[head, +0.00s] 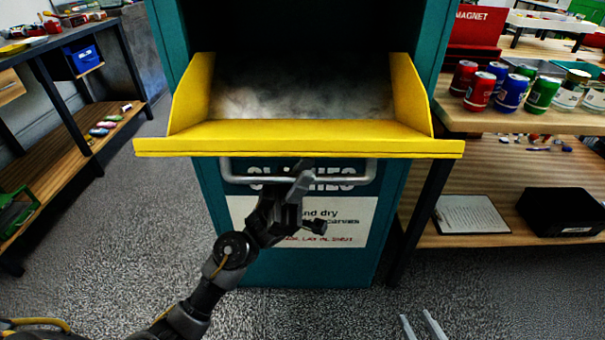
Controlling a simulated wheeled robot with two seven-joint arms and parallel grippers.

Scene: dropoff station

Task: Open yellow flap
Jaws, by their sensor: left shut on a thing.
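The yellow flap (300,137) of the teal clothes bin (212,200) is tilted out towards me, with its side walls and inner metal surface showing. A grey metal bar handle (345,181) hangs below the flap's front lip. My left gripper (303,178) reaches up from below and is shut on the handle near its middle. Its finger and wrist partly cover the handle and the bin's lettering. The tips of my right gripper (422,325) show at the bottom edge, apart and empty, well away from the flap.
A wooden workbench (480,119) with several cans and jars stands close on the right; its lower shelf holds a clipboard (470,214) and a black box (562,212). A shelf unit (62,152) stands at the left. The grey floor (130,245) before the bin is clear.

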